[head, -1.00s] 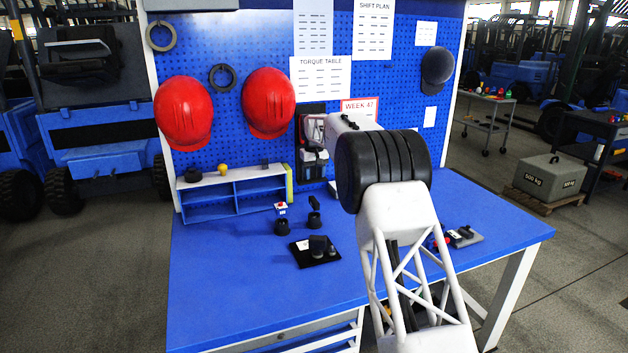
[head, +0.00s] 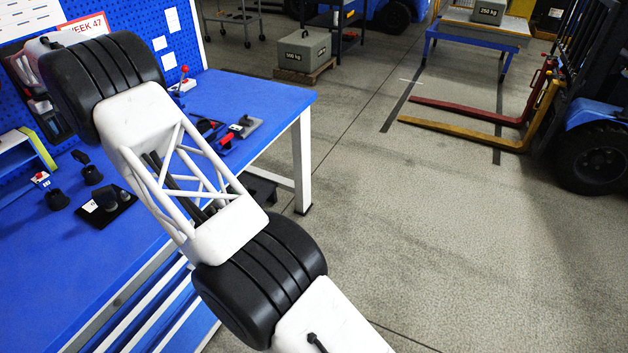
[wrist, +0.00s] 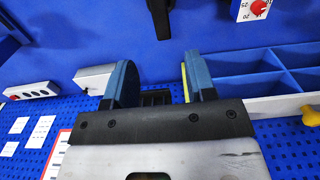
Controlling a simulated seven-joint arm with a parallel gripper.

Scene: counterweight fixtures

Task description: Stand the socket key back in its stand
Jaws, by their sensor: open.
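In the wrist view my gripper (wrist: 158,85) is open, its two blue-padded fingers apart with nothing held between them. A dark upright piece (wrist: 160,18) shows beyond the fingertips at the top edge, cut off by the frame. In the head view my gripper is hidden behind my arm. Small black parts stand on the blue bench: a dark piece with an angled top (head: 80,157), two short cylinders (head: 91,175) (head: 57,199) and a black plate (head: 106,206) bearing dark pieces. A grey plate (head: 240,128) with red and black parts lies to the right. I cannot tell which is the socket key or its stand.
A white block with a red knob (head: 41,180) stands near the black parts; its numbered dial (wrist: 255,9) shows in the wrist view. A blue shelf (wrist: 265,75) stands by the pegboard. A white box with a red-topped lever (head: 183,86) stands at the bench's back right.

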